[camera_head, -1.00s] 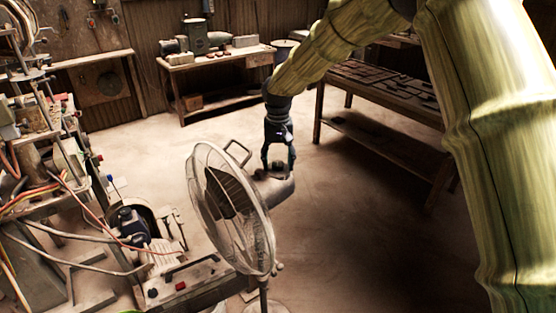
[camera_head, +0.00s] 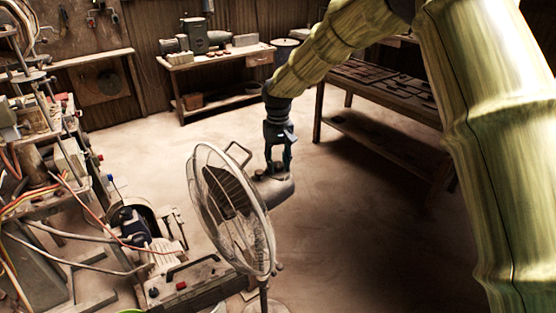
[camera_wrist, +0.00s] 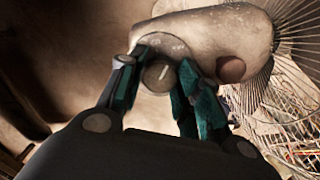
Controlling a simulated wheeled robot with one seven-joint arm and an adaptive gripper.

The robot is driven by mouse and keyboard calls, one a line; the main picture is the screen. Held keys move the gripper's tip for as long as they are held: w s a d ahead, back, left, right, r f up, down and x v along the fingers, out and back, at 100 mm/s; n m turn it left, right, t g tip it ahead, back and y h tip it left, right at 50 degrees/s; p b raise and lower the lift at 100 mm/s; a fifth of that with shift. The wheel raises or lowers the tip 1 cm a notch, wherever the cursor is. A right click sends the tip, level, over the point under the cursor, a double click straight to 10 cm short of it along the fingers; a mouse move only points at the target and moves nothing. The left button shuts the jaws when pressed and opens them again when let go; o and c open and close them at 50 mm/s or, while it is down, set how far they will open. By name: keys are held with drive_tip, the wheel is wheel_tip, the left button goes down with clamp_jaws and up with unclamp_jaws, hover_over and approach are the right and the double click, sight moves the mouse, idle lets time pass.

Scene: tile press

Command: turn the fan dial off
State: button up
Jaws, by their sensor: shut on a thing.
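The fan (camera_head: 232,208) stands at the middle of the head view, its round wire cage facing left and its motor housing (camera_head: 278,190) behind it on the right. In the wrist view the housing (camera_wrist: 225,30) is pale and dusty, with the fan cage (camera_wrist: 290,110) at the right. The fan dial (camera_wrist: 160,76) is a round dark knob with a light mark line, on a round plate on the housing. My gripper (camera_wrist: 158,88) has its teal-padded fingers on either side of the dial, shut on it. In the head view my gripper (camera_head: 278,165) points down onto the housing top; the dial is mostly hidden there.
A loop handle (camera_head: 238,152) rises beside the fan cage. A machine with hoses and cables (camera_head: 60,180) stands at the left. A workbench (camera_head: 215,65) is at the back, and a dark table (camera_head: 385,95) is at the right. The floor right of the fan is clear.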

sight(278, 163)
drive_tip(key=n+p, duration=0.2)
drive_tip(key=n, duration=0.4)
drive_tip(key=shift+r+p, duration=0.15)
drive_tip(key=shift+p, duration=0.15)
drive_tip(key=n+p, duration=0.2)
drive_tip(key=n, duration=0.4)
drive_tip(key=shift+n, duration=0.3)
drive_tip(key=n+p, duration=0.1)
drive_tip(key=n, duration=0.5)
drive_tip(key=shift+p, duration=0.35)
drive_tip(key=n+p, duration=0.1)
drive_tip(key=n, duration=0.5)
drive_tip(key=shift+n, duration=0.3)
drive_tip(key=o, duration=1.1)
drive_tip(key=shift+c, duration=0.2)
wheel_tip(278, 163, up, 12)
